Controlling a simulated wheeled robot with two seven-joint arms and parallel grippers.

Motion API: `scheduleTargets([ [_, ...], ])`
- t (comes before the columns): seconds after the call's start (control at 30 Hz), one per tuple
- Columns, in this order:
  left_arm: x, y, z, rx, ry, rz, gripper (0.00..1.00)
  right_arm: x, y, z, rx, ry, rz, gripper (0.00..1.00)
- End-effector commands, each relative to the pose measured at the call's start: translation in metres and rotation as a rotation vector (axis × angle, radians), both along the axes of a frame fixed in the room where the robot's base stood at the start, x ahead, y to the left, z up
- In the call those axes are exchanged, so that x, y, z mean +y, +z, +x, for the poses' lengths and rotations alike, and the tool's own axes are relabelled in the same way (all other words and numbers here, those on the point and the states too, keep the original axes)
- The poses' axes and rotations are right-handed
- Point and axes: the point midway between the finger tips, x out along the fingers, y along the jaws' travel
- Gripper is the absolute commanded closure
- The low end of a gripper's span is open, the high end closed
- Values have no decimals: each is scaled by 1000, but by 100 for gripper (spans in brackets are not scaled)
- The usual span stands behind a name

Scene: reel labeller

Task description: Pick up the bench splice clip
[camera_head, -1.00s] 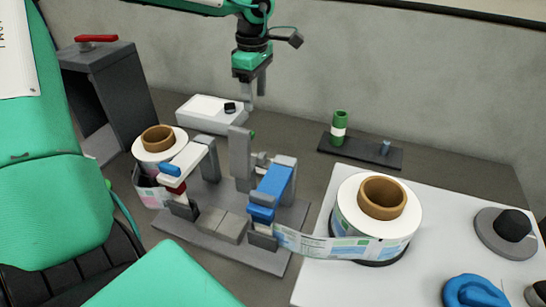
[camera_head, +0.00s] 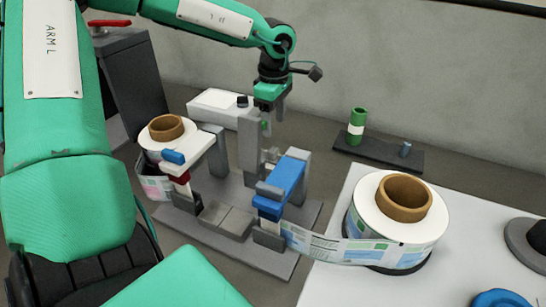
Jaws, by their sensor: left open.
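My left gripper (camera_head: 273,114) hangs pointing down, jaws open, just behind the tall grey post of the splice fixture (camera_head: 280,258). A small green piece (camera_head: 265,127) shows beside the post's top, close under the fingers. It may be the bench splice clip, but it is mostly hidden and I cannot tell whether the fingers touch it. The fixture also has a blue clamp arm (camera_head: 287,178) at its right and a white arm with a blue tip (camera_head: 190,155) at its left. My right gripper is not in view.
A label reel (camera_head: 370,235) stands on the white table (camera_head: 330,285), its web running to the fixture. A smaller reel (camera_head: 158,142) stands left. A white box (camera_head: 215,108) is behind.

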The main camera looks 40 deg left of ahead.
Motion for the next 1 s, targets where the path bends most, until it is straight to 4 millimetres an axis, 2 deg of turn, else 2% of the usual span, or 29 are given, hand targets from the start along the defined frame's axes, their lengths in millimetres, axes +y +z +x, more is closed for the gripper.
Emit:
scheduleTargets([
  [0.1,0,-21,0,2,1,0,44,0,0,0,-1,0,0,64],
  [0.37,1,-40,-1,2,-1,2,44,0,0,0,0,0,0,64],
  [0.63,3,-78,-2,3,0,1,44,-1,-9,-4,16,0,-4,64],
  [0.77,2,-85,-2,0,0,1,44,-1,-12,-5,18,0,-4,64],
  [0.97,2,-86,-1,-1,0,0,44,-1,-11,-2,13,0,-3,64],
  [1.0,2,-86,-1,-1,0,0,50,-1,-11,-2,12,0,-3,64],
])
